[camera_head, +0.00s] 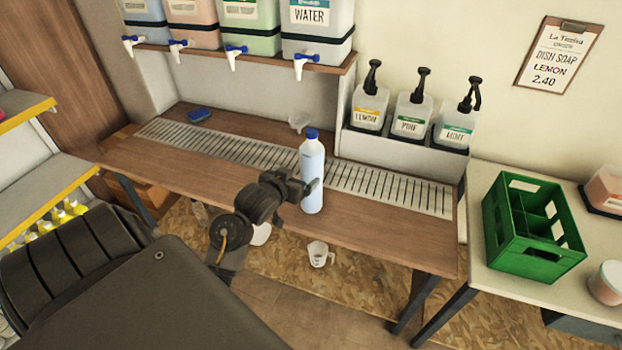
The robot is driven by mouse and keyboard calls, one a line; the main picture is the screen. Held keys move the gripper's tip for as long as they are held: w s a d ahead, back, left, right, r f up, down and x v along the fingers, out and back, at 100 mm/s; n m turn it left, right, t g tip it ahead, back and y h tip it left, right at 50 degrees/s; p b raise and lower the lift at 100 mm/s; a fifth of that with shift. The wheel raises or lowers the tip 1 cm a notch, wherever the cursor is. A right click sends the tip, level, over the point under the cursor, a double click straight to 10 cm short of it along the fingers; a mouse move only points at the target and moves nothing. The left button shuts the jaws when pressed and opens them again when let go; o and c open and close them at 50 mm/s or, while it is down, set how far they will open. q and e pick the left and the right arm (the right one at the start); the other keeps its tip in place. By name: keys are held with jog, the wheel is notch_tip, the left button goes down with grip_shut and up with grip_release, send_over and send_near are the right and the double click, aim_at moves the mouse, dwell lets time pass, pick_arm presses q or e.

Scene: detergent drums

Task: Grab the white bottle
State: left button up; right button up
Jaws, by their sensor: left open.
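The white bottle (312,163) has a blue cap and a slightly bluish body. It stands upright at the front of the wooden counter (190,182), by the metal drain grate. My left gripper (305,190) is at the bottle's lower left side, with a finger in front of the bottle. It is open. I cannot tell whether the fingers touch the bottle. My right gripper is not in view.
Drums with taps (317,30) sit on a shelf above. Pump bottles (410,115) stand behind the counter. A green crate (530,225) stands on the right table. A blue sponge (199,115) lies at the back left. A measuring cup (319,254) shows below the counter front.

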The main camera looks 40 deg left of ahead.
aim_at(307, 169)
pick_arm(q)
jog(key=x, duration=0.5)
jog(key=shift+w, duration=0.55)
jog(key=x, duration=0.4)
jog(key=shift+w+a+f+p, duration=0.1)
jog(key=shift+w+a+p, duration=0.1)
jog(key=shift+w+p, duration=0.2)
grip_shut()
